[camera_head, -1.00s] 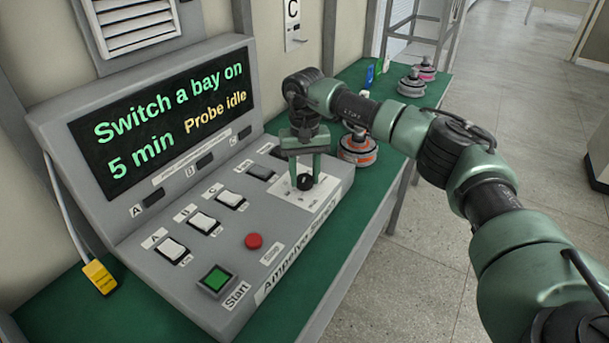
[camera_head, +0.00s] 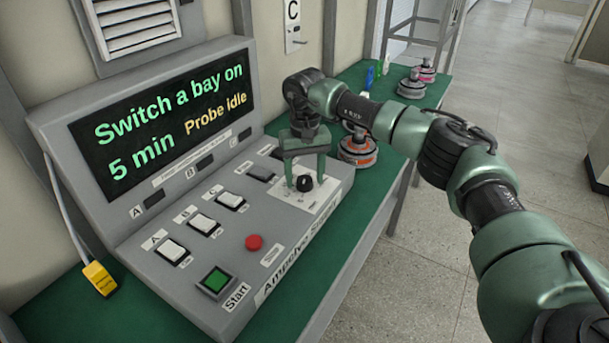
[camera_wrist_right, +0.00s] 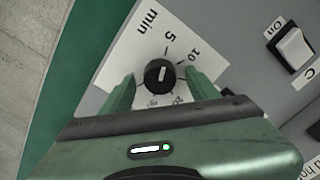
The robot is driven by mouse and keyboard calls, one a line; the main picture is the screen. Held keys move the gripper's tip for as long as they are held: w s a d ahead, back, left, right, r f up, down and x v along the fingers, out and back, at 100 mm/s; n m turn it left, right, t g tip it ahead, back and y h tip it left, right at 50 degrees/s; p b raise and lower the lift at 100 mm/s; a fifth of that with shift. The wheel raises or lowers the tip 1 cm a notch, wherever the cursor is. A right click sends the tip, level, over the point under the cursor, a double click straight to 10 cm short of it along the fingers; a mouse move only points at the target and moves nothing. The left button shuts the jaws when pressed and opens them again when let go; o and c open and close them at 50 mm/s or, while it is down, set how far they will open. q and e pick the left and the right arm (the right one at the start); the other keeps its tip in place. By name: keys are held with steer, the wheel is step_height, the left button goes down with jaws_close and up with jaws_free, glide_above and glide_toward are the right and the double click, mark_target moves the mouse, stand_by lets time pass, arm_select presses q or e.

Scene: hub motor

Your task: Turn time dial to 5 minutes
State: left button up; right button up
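The time dial (camera_head: 304,183) is a small black knob on a white scale plate at the right end of the grey console. In the right wrist view the dial (camera_wrist_right: 159,76) has a white pointer line directed toward the 5 mark. The console screen (camera_head: 165,125) reads "Switch a bay on", "5 min" and "Probe idle". My right gripper (camera_head: 305,184) is over the dial, its fingers on either side. In the right wrist view gaps show between the dial and both fingers of the open gripper (camera_wrist_right: 162,88). My left gripper is not in view.
The console has white bay switches (camera_head: 201,222), a red button (camera_head: 254,242) and a green Start button (camera_head: 216,280). An orange-banded round device (camera_head: 357,152) stands on the green bench behind my right wrist. A yellow probe (camera_head: 99,278) is at the console's left.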

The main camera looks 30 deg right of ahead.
mark_target(304, 178)
step_height(304, 178, up, 8)
steer(key=shift+f+b, duration=0.1)
steer(key=shift+b, duration=0.3)
stand_by(0.5)
